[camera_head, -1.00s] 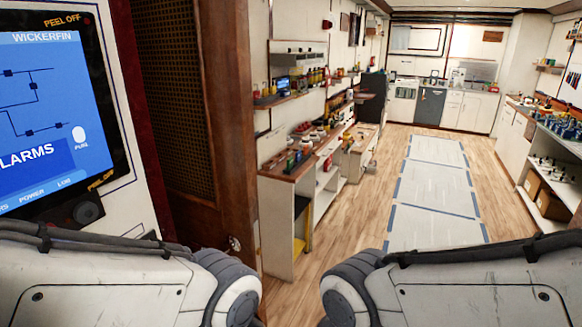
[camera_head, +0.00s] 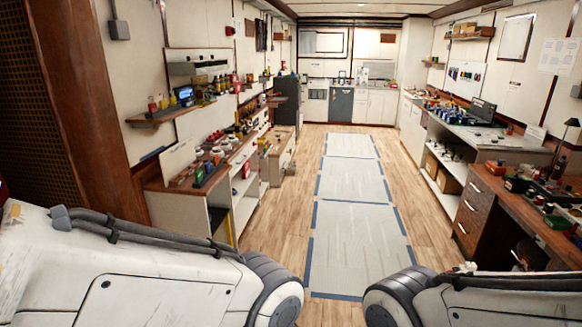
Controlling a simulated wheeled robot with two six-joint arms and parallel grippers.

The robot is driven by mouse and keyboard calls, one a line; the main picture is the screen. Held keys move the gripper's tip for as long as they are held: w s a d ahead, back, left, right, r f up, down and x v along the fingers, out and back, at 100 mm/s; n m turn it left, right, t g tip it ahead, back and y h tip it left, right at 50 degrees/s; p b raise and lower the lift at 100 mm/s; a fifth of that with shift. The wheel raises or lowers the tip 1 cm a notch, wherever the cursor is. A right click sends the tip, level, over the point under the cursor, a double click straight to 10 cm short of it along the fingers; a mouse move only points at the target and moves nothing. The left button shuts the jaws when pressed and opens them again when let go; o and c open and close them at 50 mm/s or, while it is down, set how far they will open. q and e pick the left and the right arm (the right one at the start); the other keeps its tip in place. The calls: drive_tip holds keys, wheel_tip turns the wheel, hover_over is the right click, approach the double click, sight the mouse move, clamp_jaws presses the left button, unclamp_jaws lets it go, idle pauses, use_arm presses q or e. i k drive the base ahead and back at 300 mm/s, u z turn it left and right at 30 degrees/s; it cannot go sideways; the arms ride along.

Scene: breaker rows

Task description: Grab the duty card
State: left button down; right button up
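I cannot make out a duty card in the camera_head view. Small pale papers hang on the right wall (camera_head: 558,57), but they are too small to read. Only links of my two arms show along the bottom edge, one at the left and one at the right. Both grippers are outside the picture.
A long cluttered bench (camera_head: 205,175) and a shelf (camera_head: 165,115) line the left. A grey-topped workbench (camera_head: 490,138) and a wooden desk with drawers (camera_head: 480,205) line the right. A pale floor mat (camera_head: 350,185) runs down the clear aisle to white cabinets (camera_head: 375,103).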

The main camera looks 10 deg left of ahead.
sight(198, 175)
drive_tip(key=u, duration=0.05)
drive_tip(key=i, duration=4.25)
drive_tip(key=u, duration=3.35)
